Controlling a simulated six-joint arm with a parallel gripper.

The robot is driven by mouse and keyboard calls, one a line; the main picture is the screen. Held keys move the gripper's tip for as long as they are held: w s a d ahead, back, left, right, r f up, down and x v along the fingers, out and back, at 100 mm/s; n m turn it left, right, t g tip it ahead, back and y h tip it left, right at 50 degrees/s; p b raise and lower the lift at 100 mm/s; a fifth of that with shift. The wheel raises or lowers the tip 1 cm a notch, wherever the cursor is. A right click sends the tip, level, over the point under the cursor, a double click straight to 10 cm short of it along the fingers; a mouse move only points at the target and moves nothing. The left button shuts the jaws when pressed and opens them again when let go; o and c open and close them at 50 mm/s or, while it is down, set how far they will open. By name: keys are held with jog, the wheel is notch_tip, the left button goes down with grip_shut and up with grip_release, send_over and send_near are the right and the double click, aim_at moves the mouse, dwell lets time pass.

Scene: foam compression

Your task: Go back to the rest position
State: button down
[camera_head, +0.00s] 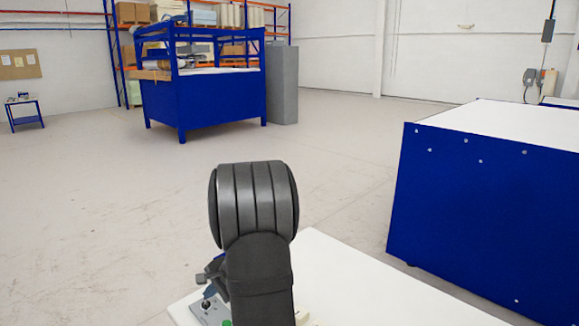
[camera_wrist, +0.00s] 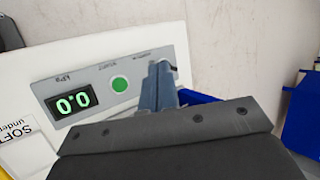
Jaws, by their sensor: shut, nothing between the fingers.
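My gripper (camera_wrist: 161,68) shows in the wrist view as two narrow blue-grey fingers side by side, shut and empty. They reach over the right part of a grey control panel (camera_wrist: 64,73). The panel has a green button (camera_wrist: 119,84), left of the fingers, and a display (camera_wrist: 73,102) that reads 0.0. I cannot tell whether the fingers touch the panel. In the head view my own arm covers most of this area. The panel (camera_head: 206,313) peeks out at its lower left, and no foam can be made out.
The panel stands on a white tabletop (camera_head: 365,285). A large blue bench (camera_head: 480,205) with a white top stands at the right. A blue workstation (camera_head: 215,102) and a grey cabinet (camera_head: 283,85) stand farther back. The floor between is clear.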

notch_tip(320, 180, up, 5)
jog(key=w+d+n+g+h, duration=0.25)
jog(key=n+h, duration=0.55)
jog(key=n, duration=0.8)
notch_tip(320, 180, down, 10)
jog(key=shift+s+d+r, duration=0.15)
jog(key=shift+s+d, duration=0.05)
jog(key=shift+s, duration=0.25)
jog(key=shift+r, duration=0.1)
